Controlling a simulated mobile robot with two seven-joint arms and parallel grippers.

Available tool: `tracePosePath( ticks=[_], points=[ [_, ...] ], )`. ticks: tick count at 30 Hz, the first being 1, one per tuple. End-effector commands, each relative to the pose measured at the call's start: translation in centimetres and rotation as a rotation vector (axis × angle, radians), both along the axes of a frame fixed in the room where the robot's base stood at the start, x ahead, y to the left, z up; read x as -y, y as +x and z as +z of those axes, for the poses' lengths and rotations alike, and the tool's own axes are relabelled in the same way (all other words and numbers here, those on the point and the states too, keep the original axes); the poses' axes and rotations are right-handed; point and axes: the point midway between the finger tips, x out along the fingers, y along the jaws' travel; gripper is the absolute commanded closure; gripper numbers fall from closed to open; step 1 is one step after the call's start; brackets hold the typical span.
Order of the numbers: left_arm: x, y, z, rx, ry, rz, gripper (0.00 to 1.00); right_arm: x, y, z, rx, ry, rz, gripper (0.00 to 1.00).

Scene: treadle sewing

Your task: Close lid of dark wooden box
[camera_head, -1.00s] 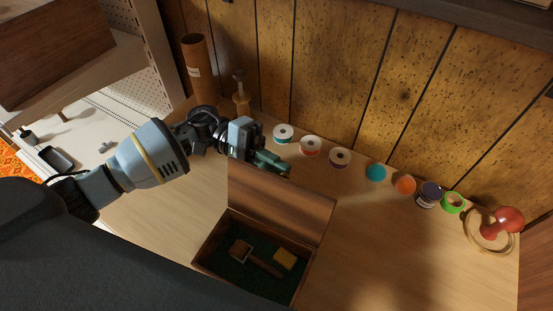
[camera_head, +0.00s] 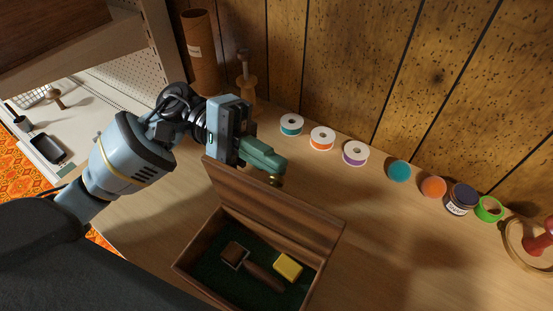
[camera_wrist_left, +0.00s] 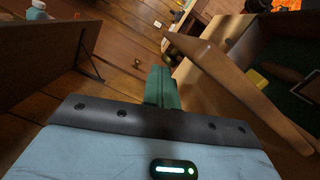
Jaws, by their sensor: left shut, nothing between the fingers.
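The dark wooden box (camera_head: 190,262) stands on the table with its lid (camera_head: 275,210) raised and tilted part-way over the opening. Inside, on a dark green lining, lie a wooden-handled brush-like tool (camera_head: 262,275) and a yellow block (camera_head: 288,266). My left gripper (camera_head: 275,172) is shut and empty, behind the lid near its upper edge. I cannot tell whether it touches the lid. In the left wrist view the shut green fingers (camera_wrist_left: 161,88) are beside the lid (camera_wrist_left: 235,85), with the box interior (camera_wrist_left: 285,60) beyond it. My right gripper is not in view.
Spools of thread (camera_head: 322,138) and small round containers (camera_head: 433,187) line the wall side of the table. A brown cylinder (camera_head: 200,50) and a wooden-handled tool (camera_head: 246,85) stand at the back left. The table right of the box is clear.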

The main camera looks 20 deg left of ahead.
Motion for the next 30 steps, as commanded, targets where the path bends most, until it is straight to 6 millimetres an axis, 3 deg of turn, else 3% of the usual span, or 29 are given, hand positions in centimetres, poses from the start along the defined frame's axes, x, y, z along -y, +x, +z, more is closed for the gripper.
tracePosePath(
  ticks=[17, 25, 30],
  points=[
    [-0.1, -0.4, 0.5, 0.001, 0.001, 0.001, 1.0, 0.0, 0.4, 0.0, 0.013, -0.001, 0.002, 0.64],
    [-0.5, -0.2, 4.4, 0.008, -0.001, 0.003, 1.0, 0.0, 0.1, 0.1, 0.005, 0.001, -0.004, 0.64],
    [-4.1, 0.4, 4.7, -0.001, 0.002, 0.008, 1.0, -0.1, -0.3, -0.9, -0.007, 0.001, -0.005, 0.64]
  ],
)
